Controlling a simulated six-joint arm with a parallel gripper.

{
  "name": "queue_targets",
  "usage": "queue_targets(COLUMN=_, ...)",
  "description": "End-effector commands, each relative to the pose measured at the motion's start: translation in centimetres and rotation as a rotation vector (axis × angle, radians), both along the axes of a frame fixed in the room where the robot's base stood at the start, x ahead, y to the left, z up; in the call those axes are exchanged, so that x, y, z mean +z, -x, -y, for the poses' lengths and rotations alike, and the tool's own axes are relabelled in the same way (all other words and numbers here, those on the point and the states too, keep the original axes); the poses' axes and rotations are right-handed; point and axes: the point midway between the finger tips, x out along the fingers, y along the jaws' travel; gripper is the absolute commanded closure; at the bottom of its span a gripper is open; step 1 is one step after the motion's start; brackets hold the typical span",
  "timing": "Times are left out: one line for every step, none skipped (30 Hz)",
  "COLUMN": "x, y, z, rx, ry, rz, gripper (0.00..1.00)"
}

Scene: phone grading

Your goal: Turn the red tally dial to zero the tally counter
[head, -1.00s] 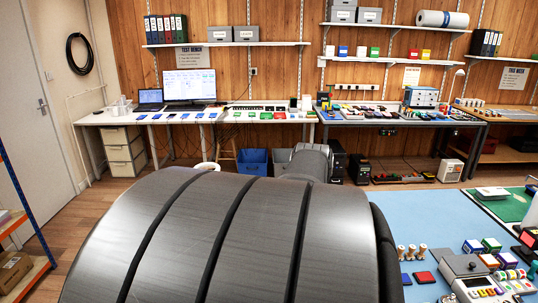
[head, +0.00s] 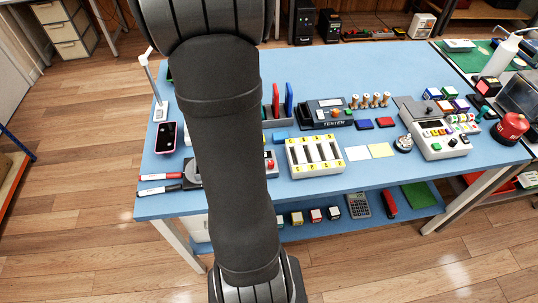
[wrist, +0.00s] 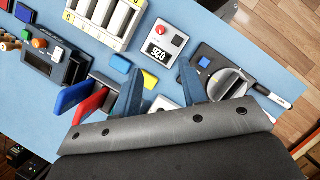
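The tally counter (wrist: 160,48) is a small grey box on the blue bench. In the wrist view it sits just beyond my fingertips. Its dark display seems to read 020, and the red dial (wrist: 177,40) stands beside the display. In the head view my arm hides most of the counter, but the red dial (head: 270,164) shows at the arm's right edge. My gripper (wrist: 160,67) is open, with its two blue-grey fingers apart and nothing between them. It is not touching the dial. The head view does not show my gripper.
A blue block (wrist: 120,63) and a yellow block (wrist: 149,79) lie near the left finger. A white slotted tray (head: 315,156) stands right of the counter. A phone (head: 166,138) lies left.

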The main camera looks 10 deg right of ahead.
Motion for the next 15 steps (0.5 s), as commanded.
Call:
queue_targets(x=-0.6, y=0.2, z=0.2, rx=-0.001, ry=0.000, rz=-0.003, gripper=0.61)
queue_targets(x=-0.9, y=0.3, z=0.3, rx=-0.001, ry=-0.001, rz=-0.003, gripper=0.61)
queue_targets(x=-1.5, y=0.5, z=0.5, rx=-0.001, ry=-0.001, rz=-0.003, gripper=0.61)
queue_targets(x=-2.0, y=0.7, z=0.7, rx=-0.002, ry=-0.001, rz=-0.005, gripper=0.61)
queue_targets(x=-2.6, y=0.9, z=0.8, rx=-0.002, ry=-0.001, rz=-0.005, gripper=0.61)
queue_targets(x=-3.4, y=1.1, z=1.1, rx=-0.001, ry=0.000, rz=-0.006, gripper=0.61)
queue_targets(x=-4.0, y=1.3, z=1.2, rx=0.000, ry=0.000, rz=-0.006, gripper=0.61)
queue_targets(x=-4.6, y=1.5, z=1.4, rx=0.000, ry=0.000, rz=-0.006, gripper=0.61)
queue_targets(x=-5.4, y=1.8, z=1.7, rx=0.000, ry=-0.002, rz=-0.006, gripper=0.61)
queue_targets(x=-6.1, y=1.9, z=1.9, rx=0.000, ry=-0.002, rz=-0.006, gripper=0.61)
queue_targets(x=-6.7, y=2.1, z=2.0, rx=0.000, ry=-0.002, rz=-0.006, gripper=0.61)
queue_targets(x=-7.5, y=2.4, z=2.3, rx=0.000, ry=-0.002, rz=-0.006, gripper=0.61)
queue_targets(x=-8.1, y=2.5, z=2.4, rx=0.000, ry=-0.002, rz=-0.006, gripper=0.61)
queue_targets(x=-8.7, y=2.7, z=2.6, rx=0.000, ry=-0.002, rz=-0.006, gripper=0.61)
queue_targets(x=-9.5, y=2.9, z=2.9, rx=0.000, ry=-0.002, rz=-0.006, gripper=0.61)
